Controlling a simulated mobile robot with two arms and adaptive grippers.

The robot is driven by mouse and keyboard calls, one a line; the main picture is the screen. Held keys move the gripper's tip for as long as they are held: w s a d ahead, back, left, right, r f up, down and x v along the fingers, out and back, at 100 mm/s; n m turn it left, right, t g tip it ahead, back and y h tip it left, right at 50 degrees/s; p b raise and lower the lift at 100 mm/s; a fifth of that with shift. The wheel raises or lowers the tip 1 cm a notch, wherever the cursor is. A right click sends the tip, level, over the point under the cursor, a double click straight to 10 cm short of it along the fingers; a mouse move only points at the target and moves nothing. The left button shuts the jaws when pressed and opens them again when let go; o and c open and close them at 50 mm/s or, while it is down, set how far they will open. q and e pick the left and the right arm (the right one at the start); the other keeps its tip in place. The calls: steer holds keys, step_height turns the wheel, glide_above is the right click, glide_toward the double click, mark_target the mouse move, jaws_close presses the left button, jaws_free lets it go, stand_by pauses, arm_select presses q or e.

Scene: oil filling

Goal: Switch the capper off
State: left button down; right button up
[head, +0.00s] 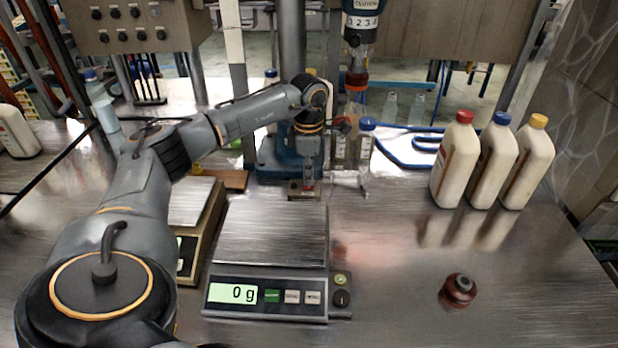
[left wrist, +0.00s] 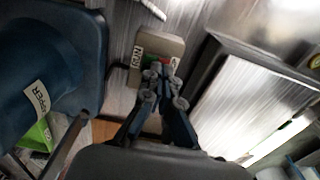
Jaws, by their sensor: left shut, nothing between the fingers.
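The capper is a blue machine (head: 284,158) at the back middle of the table; its labelled column shows in the left wrist view (left wrist: 30,85). A small beige switch box (head: 296,195) sits on the table in front of it. In the left wrist view the switch box (left wrist: 171,46) has a label on its left and a green and a red part near my fingertips. My left gripper (head: 308,184) points down over the box, shut and empty; its tips show in the left wrist view (left wrist: 160,72). They partly hide the buttons; I cannot tell whether they touch. My right gripper is out of view.
A scale (head: 270,240) reading 0 g stands in front of the box, with another scale (head: 197,203) to its left. Three white bottles (head: 492,165) stand at the right. A dark red cap-like object (head: 458,291) lies at the front right, with bare table around it.

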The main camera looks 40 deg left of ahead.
arm_select(q)
steer(key=shift+r+p, duration=2.25)
steer(key=shift+r, duration=0.8)
steer(key=shift+f, duration=0.1)
